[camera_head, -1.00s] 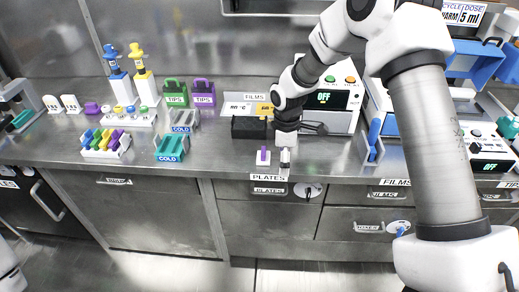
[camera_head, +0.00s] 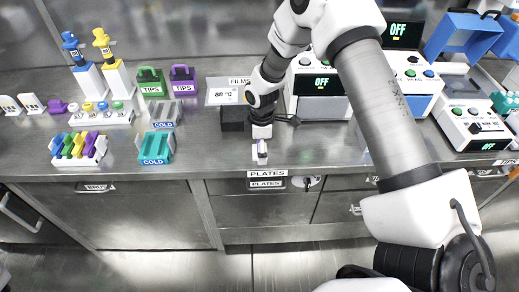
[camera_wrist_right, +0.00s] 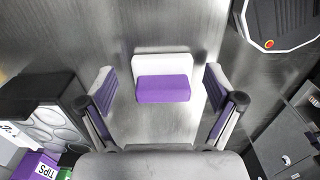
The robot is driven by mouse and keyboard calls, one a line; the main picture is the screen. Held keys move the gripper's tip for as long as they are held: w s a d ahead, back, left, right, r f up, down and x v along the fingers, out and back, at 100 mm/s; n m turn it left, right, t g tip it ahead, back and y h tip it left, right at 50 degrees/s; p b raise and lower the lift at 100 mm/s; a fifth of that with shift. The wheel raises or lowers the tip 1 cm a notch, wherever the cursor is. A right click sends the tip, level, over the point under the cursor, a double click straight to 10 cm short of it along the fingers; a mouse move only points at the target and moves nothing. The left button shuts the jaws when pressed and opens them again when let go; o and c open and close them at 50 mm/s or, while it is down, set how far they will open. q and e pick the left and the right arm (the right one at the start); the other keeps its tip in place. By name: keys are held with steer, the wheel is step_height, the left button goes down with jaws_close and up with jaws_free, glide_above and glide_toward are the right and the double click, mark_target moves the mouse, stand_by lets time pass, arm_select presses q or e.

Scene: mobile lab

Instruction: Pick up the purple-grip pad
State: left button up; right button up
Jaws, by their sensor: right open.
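The purple-grip pad is a small white block with a purple grip (camera_wrist_right: 163,89). In the right wrist view it sits on the steel bench between the two open fingers of my right gripper (camera_wrist_right: 160,95), with clear gaps on both sides. In the head view my right gripper (camera_head: 262,150) points down at the pad near the bench's front edge and mostly hides it. A small white part of the pad (camera_head: 256,158) may show there. My left gripper is in neither view.
A black rack (camera_head: 233,119) stands left of and behind my right gripper. A white heater (camera_head: 318,95) stands behind to the right. A teal cold tray (camera_head: 156,147) and a rack of coloured strips (camera_head: 80,149) lie farther left. Bare bench lies right of the pad.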

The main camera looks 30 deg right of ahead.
steer(key=shift+s+r, duration=0.15)
steer(key=shift+s, duration=0.05)
steer(key=shift+c, duration=1.4)
steer(key=shift+s+a+r, duration=0.1)
steer(key=c, duration=0.9)
steer(key=shift+c, duration=0.3)
